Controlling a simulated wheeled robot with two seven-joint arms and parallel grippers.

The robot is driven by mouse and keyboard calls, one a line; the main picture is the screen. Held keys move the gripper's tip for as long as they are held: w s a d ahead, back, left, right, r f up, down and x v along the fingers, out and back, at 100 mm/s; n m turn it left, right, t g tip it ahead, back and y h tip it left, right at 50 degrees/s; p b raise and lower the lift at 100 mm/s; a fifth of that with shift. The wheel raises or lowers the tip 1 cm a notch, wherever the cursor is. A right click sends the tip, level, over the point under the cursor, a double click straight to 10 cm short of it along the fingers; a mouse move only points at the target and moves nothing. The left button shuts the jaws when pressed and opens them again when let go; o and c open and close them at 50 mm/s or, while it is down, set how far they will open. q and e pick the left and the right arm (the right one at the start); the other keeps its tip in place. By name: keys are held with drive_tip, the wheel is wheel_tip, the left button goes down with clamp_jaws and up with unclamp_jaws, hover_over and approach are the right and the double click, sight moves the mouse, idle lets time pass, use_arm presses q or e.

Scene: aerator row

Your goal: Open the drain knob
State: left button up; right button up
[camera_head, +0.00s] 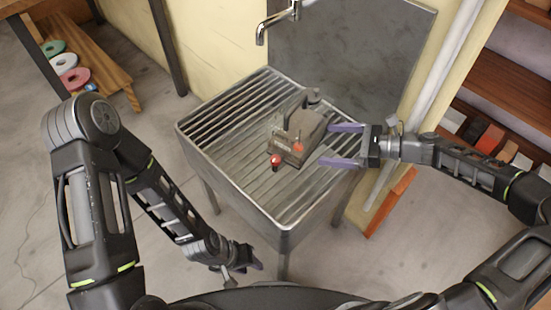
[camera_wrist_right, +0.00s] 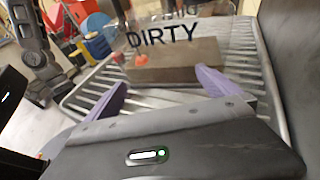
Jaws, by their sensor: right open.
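A grey device (camera_head: 300,130) with a dark handle stands on the slatted metal sink table (camera_head: 238,195). A red knob (camera_head: 276,160) sticks out at its front left, and an orange-red knob (camera_head: 298,148) sits on its near face. I cannot tell which is the drain knob. My right gripper (camera_head: 324,144) is open and empty, its purple fingers pointing at the device's right side. In the right wrist view the device's block (camera_wrist_right: 180,62) lies ahead of the fingers, below "DIRTY" lettering, with an orange-red knob (camera_wrist_right: 141,60). My left gripper (camera_head: 255,262) hangs low by the table's front; its jaws are unclear.
A faucet (camera_head: 270,22) hangs above the table's back edge, before a grey wall panel (camera_head: 350,50). Wooden shelves (camera_head: 510,75) stand at the right. A wooden bench (camera_head: 95,65) with coloured discs stands at the left. The table's left slats are clear.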

sight(314, 143)
drive_tip(key=b+x, duration=0.1)
drive_tip(key=x, duration=0.1)
drive_tip(key=b+x, duration=0.1)
drive_tip(key=x, duration=0.1)
drive_tip(key=shift+s+f, duration=0.1)
drive_tip(key=shift+f, duration=0.15)
drive_tip(key=shift+x, duration=1.95)
drive_tip(key=shift+r, duration=0.2)
drive_tip(key=shift+c, duration=0.3)
clamp_jaws()
drive_tip(key=c, duration=2)
unclamp_jaws()
drive_tip(key=o, duration=1.5)
drive_tip(key=shift+c, duration=0.2)
